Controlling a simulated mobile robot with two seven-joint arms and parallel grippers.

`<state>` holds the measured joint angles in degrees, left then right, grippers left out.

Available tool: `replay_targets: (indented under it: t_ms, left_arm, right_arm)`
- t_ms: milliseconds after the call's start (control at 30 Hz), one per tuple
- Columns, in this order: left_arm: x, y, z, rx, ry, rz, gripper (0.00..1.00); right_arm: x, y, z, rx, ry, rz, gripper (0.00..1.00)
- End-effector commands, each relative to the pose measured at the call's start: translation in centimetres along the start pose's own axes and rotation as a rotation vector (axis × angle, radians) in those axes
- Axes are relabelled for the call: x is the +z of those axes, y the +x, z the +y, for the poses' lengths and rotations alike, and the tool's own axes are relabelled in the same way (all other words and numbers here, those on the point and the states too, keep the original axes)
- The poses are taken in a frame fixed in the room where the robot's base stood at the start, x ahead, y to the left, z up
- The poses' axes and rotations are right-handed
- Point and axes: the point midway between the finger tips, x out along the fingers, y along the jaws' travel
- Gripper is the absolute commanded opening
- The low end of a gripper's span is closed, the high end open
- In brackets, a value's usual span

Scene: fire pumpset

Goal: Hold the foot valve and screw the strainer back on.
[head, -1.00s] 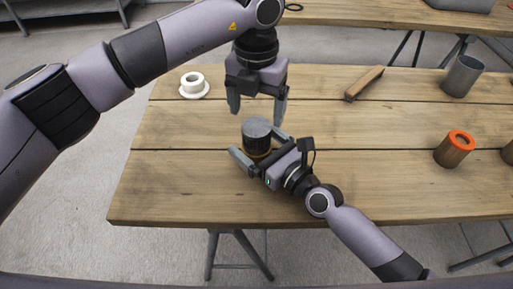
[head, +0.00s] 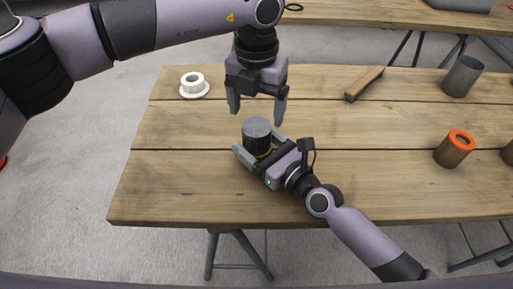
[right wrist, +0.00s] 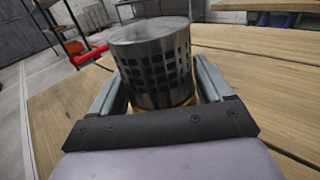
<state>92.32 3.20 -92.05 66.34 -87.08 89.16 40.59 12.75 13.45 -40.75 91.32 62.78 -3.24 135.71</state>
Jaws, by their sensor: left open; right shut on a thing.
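The strainer (head: 257,139), a grey metal cylinder with slotted sides and a plain top, stands upright near the table's middle. In the right wrist view the strainer (right wrist: 156,68) stands between my fingers. A brass-coloured part, seemingly the foot valve (right wrist: 191,101), shows just under it; most of it is hidden, and I cannot tell how tightly the two are joined. My right gripper (head: 257,146) is shut on the foot valve low down, from the front right. My left gripper (head: 256,116) is open and empty, pointing down above and just behind the strainer, apart from it.
On the wooden table (head: 190,190) are a white flanged ring (head: 194,86) at the back left, a wooden bar (head: 364,83), a grey cup (head: 462,76) and an orange-topped cylinder (head: 454,149). The front left of the table is clear.

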Motion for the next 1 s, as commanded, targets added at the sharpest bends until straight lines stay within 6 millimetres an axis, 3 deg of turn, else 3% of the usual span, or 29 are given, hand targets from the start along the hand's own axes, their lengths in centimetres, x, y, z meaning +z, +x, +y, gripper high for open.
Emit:
replay_targets:
  t_ms: [367,800,1000]
  left_arm:
    - [0.0,0.7,0.0,0.0,0.0,0.002,0.85]
    - [0.0,6.9,0.0,0.0,-0.001,0.002,0.85]
    - [0.0,8.0,0.0,0.001,0.0,0.0,0.85]
  right_arm:
    - [-0.1,0.0,0.0,0.0,0.0,0.002,0.0]
    - [-0.1,0.0,0.0,0.0,0.0,0.003,0.0]
    - [-0.1,0.0,0.0,0.0,0.0,0.003,0.0]
